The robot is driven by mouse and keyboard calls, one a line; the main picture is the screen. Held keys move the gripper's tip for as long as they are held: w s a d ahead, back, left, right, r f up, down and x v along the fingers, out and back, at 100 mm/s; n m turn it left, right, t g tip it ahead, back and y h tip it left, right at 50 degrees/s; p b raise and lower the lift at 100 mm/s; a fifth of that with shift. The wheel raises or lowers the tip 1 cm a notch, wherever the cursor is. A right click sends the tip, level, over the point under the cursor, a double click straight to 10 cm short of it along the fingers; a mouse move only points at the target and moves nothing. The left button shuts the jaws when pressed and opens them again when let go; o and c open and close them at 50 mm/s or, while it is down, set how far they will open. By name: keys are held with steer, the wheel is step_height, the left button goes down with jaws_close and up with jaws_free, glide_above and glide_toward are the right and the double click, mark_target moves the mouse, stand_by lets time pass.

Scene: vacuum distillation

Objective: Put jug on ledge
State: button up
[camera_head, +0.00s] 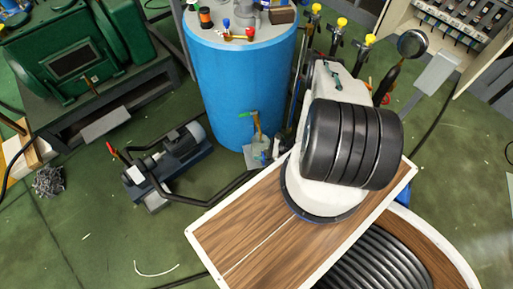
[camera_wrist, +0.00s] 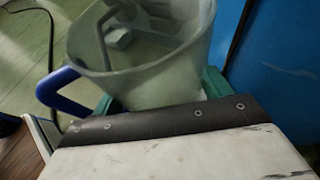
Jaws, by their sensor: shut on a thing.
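The jug (camera_wrist: 150,80) is a translucent, greyish vessel with a blue handle at its left. In the wrist view it fills the upper middle, with its open rim towards me. My gripper (camera_wrist: 160,94) is shut on it, with green finger parts showing at both sides of its lower body. Grey shapes show in or through the jug; I cannot tell which. In the head view, a small pale vessel (camera_head: 257,152) by the foot of the blue tank looks like the jug, and my arm hides most of the gripper. I cannot make out which surface is the ledge.
A large blue tank (camera_head: 243,90) with small items on top stands beside the jug. A pump (camera_head: 178,155) with dark pipes sits to the left. A green machine (camera_head: 75,60) is at the back left. Several yellow-topped valves (camera_head: 341,24) stand right of the tank. Floor is open at lower left.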

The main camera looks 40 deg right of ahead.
steer(key=shift+w+d+f, duration=0.1)
steer(key=shift+w+f, duration=0.15)
steer(key=shift+f, duration=0.35)
steer(key=shift+w+f, duration=0.2)
steer(key=shift+f, duration=0.4)
steer(key=shift+w+d+f, duration=0.1)
steer(key=shift+w+f, duration=0.15)
steer(key=shift+f, duration=0.35)
steer(key=o, duration=1.1)
steer(key=shift+c, duration=0.2)
steer(key=shift+s, duration=0.1)
